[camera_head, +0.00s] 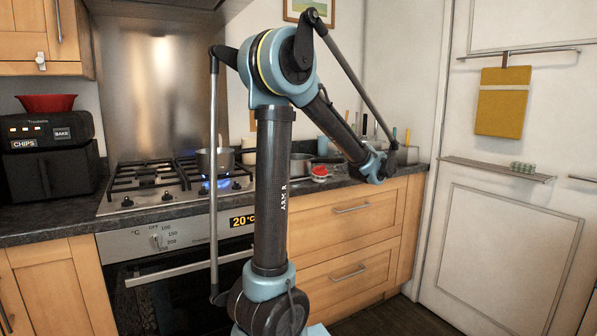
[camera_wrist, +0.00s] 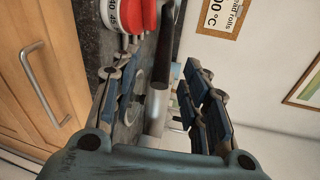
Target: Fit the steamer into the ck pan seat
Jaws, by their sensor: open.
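My gripper (camera_wrist: 160,75) is open, its two fingers spread on either side of a handle (camera_wrist: 155,108) with a pale metal part and a dark part. I cannot tell whether the fingers touch it. In the head view my gripper (camera_head: 374,165) is low over the right end of the counter. A metal vessel (camera_head: 301,166), which appears to be the steamer, sits on the counter partly behind my arm. A metal pan (camera_head: 216,160) stands on the hob over a blue flame. The inside of the pan and its seat cannot be made out.
A red and white timer (camera_head: 319,172) stands at the counter's front edge; it is close to my fingers in the wrist view (camera_wrist: 138,16). Upright utensils (camera_head: 378,130) stand behind my gripper. A black fryer (camera_head: 50,155) with a red bowl (camera_head: 46,103) is at the left.

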